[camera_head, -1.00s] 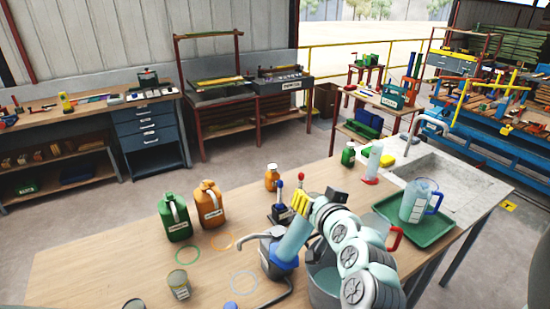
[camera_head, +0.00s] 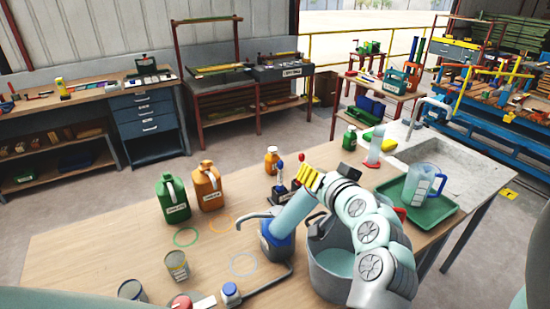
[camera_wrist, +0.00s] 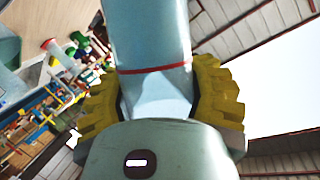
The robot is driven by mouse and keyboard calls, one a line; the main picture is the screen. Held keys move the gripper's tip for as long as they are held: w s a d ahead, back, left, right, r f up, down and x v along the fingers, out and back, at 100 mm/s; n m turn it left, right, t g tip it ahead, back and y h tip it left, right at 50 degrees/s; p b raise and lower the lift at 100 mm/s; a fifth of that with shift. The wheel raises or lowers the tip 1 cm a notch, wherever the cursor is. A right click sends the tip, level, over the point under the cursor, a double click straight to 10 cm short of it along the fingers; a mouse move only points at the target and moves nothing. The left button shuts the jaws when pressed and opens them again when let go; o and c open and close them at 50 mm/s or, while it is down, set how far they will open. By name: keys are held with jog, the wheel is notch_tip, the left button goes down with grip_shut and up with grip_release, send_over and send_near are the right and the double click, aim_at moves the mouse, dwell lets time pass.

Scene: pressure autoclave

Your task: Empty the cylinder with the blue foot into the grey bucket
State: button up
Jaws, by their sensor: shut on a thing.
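My gripper (camera_head: 318,184), with yellow pads, is shut on the clear pale-blue cylinder (camera_head: 294,211) near its upper end. The cylinder is tilted, its blue foot (camera_head: 277,237) down to the left. The foot overlaps a dark spouted vessel in view; I cannot tell whether they touch. The wrist view shows the cylinder (camera_wrist: 148,35) between both yellow pads, with a red ring around it. The grey bucket (camera_head: 322,284) stands right of the foot, below my arm, with pale blue inside. My arm hides part of its rim.
A green jug (camera_head: 172,200) and an orange jug (camera_head: 207,187) stand at left. A red-footed cylinder (camera_head: 374,150) stands near the sink (camera_head: 442,165). A green tray (camera_head: 425,216) holds a blue-handled jug (camera_head: 421,184). Cans and bottles line the front edge.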

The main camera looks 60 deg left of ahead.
jog(key=shift+w+f+m+g+y+b, duration=0.15)
jog(key=shift+f+m+y+b, duration=0.3)
jog(key=shift+b, duration=0.9)
jog(key=shift+f+m+g+y+b, duration=0.2)
jog(key=shift+f+m+b, duration=0.45)
jog(key=shift+b, duration=0.65)
jog(key=shift+m+b, duration=0.3)
jog(key=shift+d+f+b, duration=0.1)
jog(key=shift+f+b, duration=0.25)
jog(key=shift+b, duration=0.2)
jog(key=shift+f+m+y+b, duration=0.25)
jog(key=shift+m+y+b, duration=0.15)
jog(key=shift+b, duration=0.1)
jog(key=shift+w+f+m+b, duration=0.1)
jog(key=shift+f+m+b, duration=0.55)
jog(key=shift+b, duration=0.55)
jog(key=shift+y, duration=0.25)
jog(key=shift+w+d+f+m+y+b, duration=0.3)
jog(key=shift+f+m+b, duration=0.5)
jog(key=shift+f+b, duration=0.7)
jog(key=shift+w+a+f+m+y+b, duration=0.1)
jog(key=shift+f+m+y+b, duration=0.25)
jog(key=shift+f+m+b, duration=1.1)
jog(key=shift+w+d+f+m+y+b, duration=0.3)
jog(key=shift+f+b, duration=0.5)
jog(key=shift+b, duration=1.35)
